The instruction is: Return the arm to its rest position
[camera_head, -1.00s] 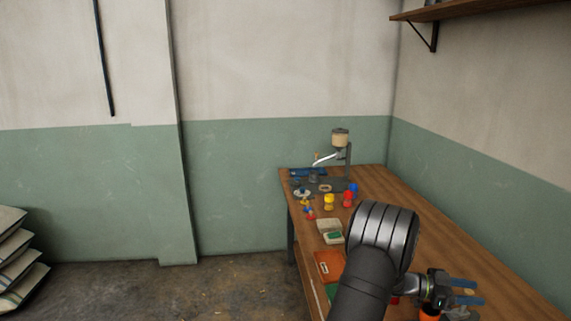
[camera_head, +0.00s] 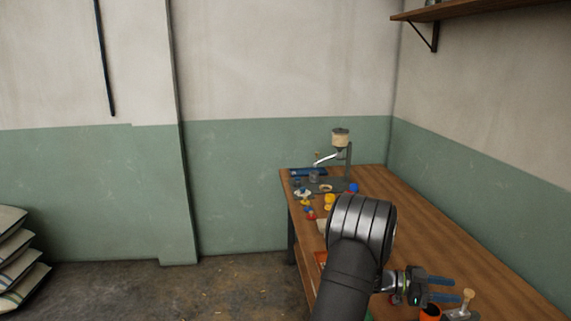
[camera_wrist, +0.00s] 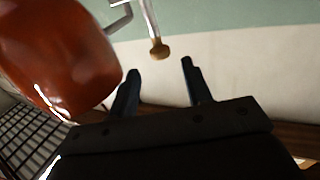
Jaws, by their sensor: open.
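My gripper (camera_head: 456,290) is open over the near right part of the wooden workbench (camera_head: 440,235), with its two blue fingers pointing right. In the wrist view my gripper (camera_wrist: 160,69) shows nothing between its fingers. My dark arm, with its ribbed grey joint, rises left of it and hides part of the bench.
An orange object (camera_head: 430,312) and a tan-knobbed metal tool (camera_head: 467,296) stand just below the gripper. In the wrist view a large glossy orange-red object (camera_wrist: 62,55) is at left. A stand with a tan container (camera_head: 340,138) and several small items are at the bench's far end.

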